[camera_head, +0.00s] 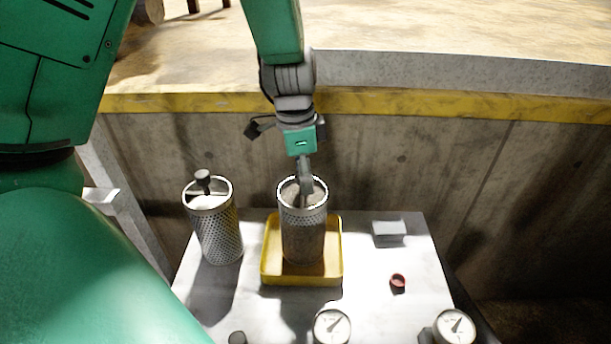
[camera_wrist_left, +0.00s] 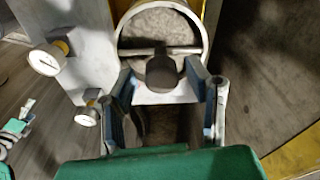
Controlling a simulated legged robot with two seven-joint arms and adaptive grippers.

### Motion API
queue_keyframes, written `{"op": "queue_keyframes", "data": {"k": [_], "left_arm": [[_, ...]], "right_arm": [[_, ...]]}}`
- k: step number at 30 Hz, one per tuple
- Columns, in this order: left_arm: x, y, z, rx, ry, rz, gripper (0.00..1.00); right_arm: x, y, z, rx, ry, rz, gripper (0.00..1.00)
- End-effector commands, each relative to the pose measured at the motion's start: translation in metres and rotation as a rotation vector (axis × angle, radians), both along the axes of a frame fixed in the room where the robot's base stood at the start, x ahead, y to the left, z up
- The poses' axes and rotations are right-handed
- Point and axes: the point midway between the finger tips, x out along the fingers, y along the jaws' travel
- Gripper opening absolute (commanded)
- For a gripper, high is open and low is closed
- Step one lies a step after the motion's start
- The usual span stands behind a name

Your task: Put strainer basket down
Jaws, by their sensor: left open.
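A perforated metal strainer basket (camera_head: 303,235) stands upright in the yellow tray (camera_head: 272,277) on the metal table. My left gripper (camera_head: 305,188) is directly above this basket, reaching down to its top. In the left wrist view the gripper (camera_wrist_left: 168,85) is open, with its two fingers on either side of the basket's dark round knob (camera_wrist_left: 162,72). The fingers look apart from the knob. The basket's rim and crossbar (camera_wrist_left: 190,50) show behind the knob. A second strainer basket (camera_head: 218,232) with a dark knob stands upright on the table, left of the tray. My right gripper does not show.
The metal table (camera_head: 375,290) carries a small grey block (camera_head: 389,232), a red cap (camera_head: 398,282) and two gauges, one at the front middle (camera_head: 332,326) and one at the front right (camera_head: 454,327). A concrete wall (camera_head: 430,160) with a yellow edge stands behind the table.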

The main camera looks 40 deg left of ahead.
Motion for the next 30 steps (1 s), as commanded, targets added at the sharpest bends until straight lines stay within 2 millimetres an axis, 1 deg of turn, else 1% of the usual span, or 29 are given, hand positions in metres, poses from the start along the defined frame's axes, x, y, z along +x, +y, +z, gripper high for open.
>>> {"op": "queue_keyframes", "data": {"k": [5, 12, 15, 18, 21, 30], "left_arm": [[-0.001, 0.002, 0.032, 0.002, -0.007, 0.000, 0.44], [-0.005, 0.006, 0.083, 0.002, -0.005, 0.001, 0.44], [-0.006, 0.007, 0.099, 0.003, -0.005, 0.000, 0.44], [-0.007, 0.007, 0.109, 0.002, -0.002, -0.001, 0.44], [-0.008, 0.008, 0.114, 0.002, 0.001, 0.000, 0.44], [-0.009, 0.008, 0.116, 0.002, 0.001, 0.000, 0.44]], "right_arm": [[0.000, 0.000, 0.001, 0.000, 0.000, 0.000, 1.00], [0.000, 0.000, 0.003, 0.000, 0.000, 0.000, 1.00], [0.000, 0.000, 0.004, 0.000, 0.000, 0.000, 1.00], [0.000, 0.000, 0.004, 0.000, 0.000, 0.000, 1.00], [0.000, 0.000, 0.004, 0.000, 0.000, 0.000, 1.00], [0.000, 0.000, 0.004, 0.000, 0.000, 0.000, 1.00]]}}
